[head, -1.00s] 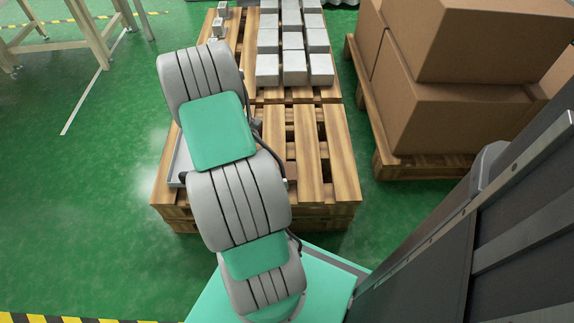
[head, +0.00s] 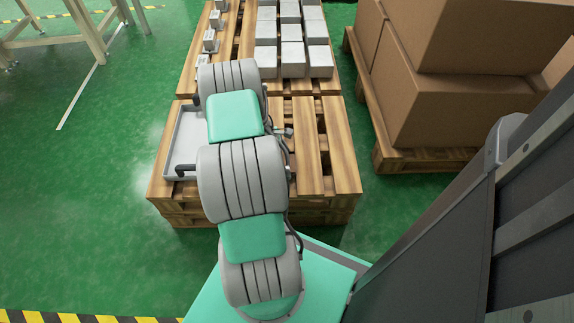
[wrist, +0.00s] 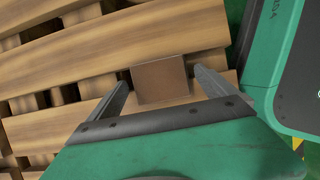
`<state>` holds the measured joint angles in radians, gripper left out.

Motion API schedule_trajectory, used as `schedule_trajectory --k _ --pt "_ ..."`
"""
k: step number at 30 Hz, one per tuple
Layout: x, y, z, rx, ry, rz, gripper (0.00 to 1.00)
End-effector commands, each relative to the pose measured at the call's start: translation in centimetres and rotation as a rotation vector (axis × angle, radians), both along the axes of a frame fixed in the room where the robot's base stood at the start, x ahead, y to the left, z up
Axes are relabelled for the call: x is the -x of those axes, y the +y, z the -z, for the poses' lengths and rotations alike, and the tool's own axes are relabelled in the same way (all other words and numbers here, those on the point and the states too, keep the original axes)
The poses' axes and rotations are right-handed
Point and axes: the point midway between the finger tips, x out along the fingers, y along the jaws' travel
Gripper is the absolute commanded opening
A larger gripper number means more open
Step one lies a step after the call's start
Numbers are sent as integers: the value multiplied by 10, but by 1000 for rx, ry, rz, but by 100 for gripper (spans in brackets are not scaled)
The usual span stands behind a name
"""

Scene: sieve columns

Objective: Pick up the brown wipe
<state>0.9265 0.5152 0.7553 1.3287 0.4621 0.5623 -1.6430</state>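The brown wipe (wrist: 160,80) shows in the wrist view as a small flat brown square lying on the wooden pallet slats (wrist: 115,48). My gripper (wrist: 161,75) is open, with one finger to the left of the wipe and one to the right. The fingertips point toward the slats, and I cannot tell how far above them they are. In the head view my arm hides the gripper and the wipe.
A grey tray (head: 184,150) lies on the near pallet (head: 340,150), left of my arm. Behind are grey blocks (head: 293,45) and small metal parts (head: 210,42) on another pallet. Cardboard boxes (head: 430,100) stand on a pallet to the right.

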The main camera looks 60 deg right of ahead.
Motion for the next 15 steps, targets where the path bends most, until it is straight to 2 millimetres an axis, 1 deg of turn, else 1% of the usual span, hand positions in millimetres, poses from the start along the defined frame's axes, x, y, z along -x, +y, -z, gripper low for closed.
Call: schedule_trajectory --k 1,2,15 --pt "0 0 0 0 0 0 90" --pt "0 0 0 0 0 0 88" --pt "0 0 0 0 0 0 52"
